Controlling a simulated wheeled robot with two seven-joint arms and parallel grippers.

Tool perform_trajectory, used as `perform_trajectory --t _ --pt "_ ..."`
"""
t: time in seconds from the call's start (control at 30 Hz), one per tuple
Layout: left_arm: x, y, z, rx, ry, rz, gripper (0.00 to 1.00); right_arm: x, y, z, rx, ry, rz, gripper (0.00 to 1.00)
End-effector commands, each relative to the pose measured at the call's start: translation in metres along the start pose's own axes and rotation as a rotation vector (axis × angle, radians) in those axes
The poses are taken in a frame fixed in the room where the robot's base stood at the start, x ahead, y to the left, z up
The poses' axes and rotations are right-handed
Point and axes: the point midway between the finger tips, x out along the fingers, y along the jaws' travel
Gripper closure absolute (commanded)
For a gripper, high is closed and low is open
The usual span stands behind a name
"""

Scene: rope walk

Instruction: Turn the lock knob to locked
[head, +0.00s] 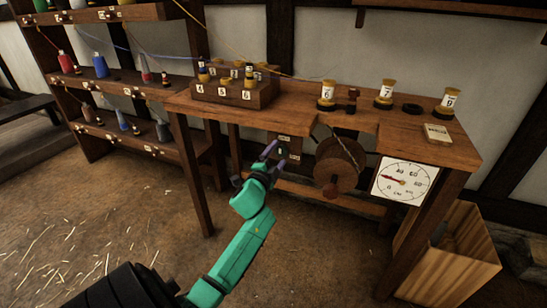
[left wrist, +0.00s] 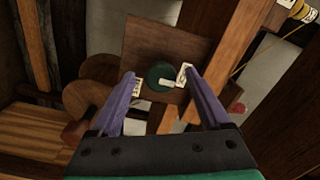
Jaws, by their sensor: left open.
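The lock knob (left wrist: 158,74) is a dark green disc with a pale pointer bar, on a brown wooden board (left wrist: 185,50). In the left wrist view the bar points right, towards a small white label (left wrist: 183,74); another label (left wrist: 136,88) is partly behind the left finger. I cannot read either label. My left gripper (left wrist: 158,84) is open, its purple fingers on either side of the knob in this view; contact cannot be told. In the head view my left gripper (head: 274,153) is under the bench front, before the labelled board (head: 285,138). My right gripper is not in view.
The wooden bench (head: 290,115) overhangs this spot. A wooden reel (head: 340,165) and a white dial (head: 403,180) are to the right. Spools and a block stand on the bench. A rack (head: 130,90) is at left, a wooden bin (head: 455,265) at lower right.

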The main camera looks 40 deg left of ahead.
Motion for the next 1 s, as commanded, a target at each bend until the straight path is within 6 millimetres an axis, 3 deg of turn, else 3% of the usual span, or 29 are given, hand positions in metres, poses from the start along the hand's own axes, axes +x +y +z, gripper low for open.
perform_trajectory --t 0.17,0.4,0.53,0.7,1.0 --pt "-0.027 0.0 0.0 -0.001 -0.001 0.003 0.2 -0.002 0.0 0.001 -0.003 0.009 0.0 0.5" --pt "-0.099 0.002 0.001 -0.003 -0.004 0.005 0.2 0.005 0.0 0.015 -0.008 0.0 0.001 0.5" --pt "-0.128 0.002 0.001 -0.003 -0.004 0.004 0.2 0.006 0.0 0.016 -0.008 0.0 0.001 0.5" --pt "-0.144 0.0 0.001 -0.001 -0.002 0.001 0.2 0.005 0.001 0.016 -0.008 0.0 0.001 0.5" --pt "-0.144 0.0 0.0 -0.001 -0.001 0.001 0.2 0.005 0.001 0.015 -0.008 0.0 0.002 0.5"
